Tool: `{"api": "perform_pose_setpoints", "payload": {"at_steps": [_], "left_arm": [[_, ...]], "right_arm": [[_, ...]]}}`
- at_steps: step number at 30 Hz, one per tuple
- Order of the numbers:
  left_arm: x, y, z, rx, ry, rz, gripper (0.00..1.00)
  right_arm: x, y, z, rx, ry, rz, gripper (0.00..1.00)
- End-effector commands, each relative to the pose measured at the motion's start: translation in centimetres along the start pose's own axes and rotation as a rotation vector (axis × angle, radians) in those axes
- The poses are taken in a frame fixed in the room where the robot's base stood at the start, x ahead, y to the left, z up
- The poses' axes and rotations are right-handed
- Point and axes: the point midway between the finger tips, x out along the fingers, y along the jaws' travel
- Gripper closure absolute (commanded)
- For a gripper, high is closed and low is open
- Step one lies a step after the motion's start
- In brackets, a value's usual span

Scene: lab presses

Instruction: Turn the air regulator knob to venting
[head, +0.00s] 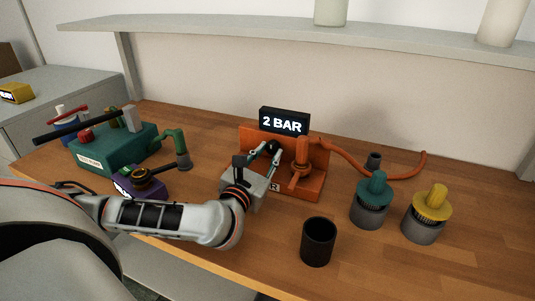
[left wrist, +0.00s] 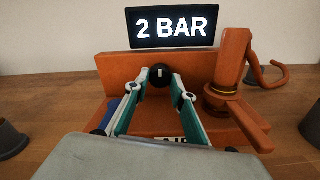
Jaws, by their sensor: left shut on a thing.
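The air regulator is an orange stand (head: 318,157) with a black display (head: 284,121) on top that reads "2 BAR". Its round black knob (left wrist: 159,76) sits on the upright orange panel and shows a small pale mark near its top. My left gripper (head: 267,159) reaches in front of the panel. In the left wrist view its green and pale fingers (left wrist: 160,92) lie on both sides of the knob and are shut on it. The orange panel (left wrist: 115,70) also shows there behind the fingers. My right gripper is not in view.
An orange handle (head: 301,160) stands right of the knob, with an orange hose (head: 385,174) trailing right. A dark cup (head: 318,241), a teal-topped canister (head: 372,198) and a yellow-topped canister (head: 428,213) stand right. A green machine (head: 115,148) and purple box (head: 139,184) stand left.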

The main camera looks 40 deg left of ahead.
Motion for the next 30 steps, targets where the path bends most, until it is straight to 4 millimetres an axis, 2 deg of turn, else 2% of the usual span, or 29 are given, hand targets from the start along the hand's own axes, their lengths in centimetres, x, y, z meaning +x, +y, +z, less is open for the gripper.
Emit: {"api": "perform_pose_setpoints", "payload": {"at_steps": [9, 19, 30], "left_arm": [[-0.1, 0.2, 0.7, 0.174, -0.001, 0.002, 0.97], [-0.1, 0.2, 0.6, 0.484, 0.005, -0.001, 0.97], [-0.2, 0.1, 0.2, 0.837, 0.008, -0.005, 0.97]], "right_arm": [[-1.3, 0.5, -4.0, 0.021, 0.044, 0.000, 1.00], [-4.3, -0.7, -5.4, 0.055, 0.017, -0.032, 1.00], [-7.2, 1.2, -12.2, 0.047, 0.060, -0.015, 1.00]]}}
